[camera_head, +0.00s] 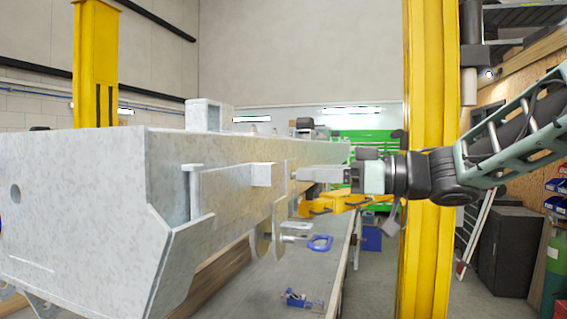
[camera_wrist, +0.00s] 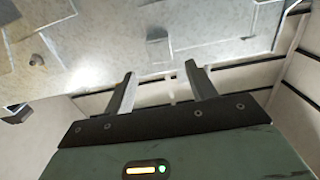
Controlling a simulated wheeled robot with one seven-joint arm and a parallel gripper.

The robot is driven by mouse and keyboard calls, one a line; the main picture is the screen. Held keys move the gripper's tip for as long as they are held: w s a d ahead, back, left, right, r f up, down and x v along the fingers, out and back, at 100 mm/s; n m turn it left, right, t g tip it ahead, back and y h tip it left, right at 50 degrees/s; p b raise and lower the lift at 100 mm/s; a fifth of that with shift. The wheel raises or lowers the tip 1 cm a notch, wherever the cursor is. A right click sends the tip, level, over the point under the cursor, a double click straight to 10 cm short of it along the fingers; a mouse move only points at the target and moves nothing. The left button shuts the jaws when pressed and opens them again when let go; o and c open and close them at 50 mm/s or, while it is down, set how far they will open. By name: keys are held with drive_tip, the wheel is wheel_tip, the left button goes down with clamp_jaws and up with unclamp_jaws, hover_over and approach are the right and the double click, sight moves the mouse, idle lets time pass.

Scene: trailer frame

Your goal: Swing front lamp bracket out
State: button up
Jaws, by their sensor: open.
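The grey galvanized trailer frame (camera_head: 80,205) fills the left of the head view. On its side is a flat plate with a vertical pin (camera_head: 193,192) at its near end, which looks like the front lamp bracket (camera_head: 225,190). It lies along the frame side, with a small block-shaped tab (camera_head: 261,174) on it. My gripper (camera_head: 297,175) is at the far end of this plate, pointing left; I cannot tell whether it touches. In the wrist view my gripper (camera_wrist: 163,82) has its two fingers apart with nothing between them. Speckled metal with a tab (camera_wrist: 158,45) shows beyond the fingertips.
A yellow post (camera_head: 430,160) stands close behind my arm, and another (camera_head: 95,65) is behind the frame. A bench (camera_head: 255,285) below holds a blue-handled clamp (camera_head: 320,243) and small parts. A green cabinet (camera_head: 375,142) stands at the back. Floor to the right is partly clear.

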sight(275, 172)
drive_tip(key=p+x, duration=0.1)
drive_tip(key=x, duration=0.5)
drive_tip(key=shift+a, duration=0.3)
clamp_jaws()
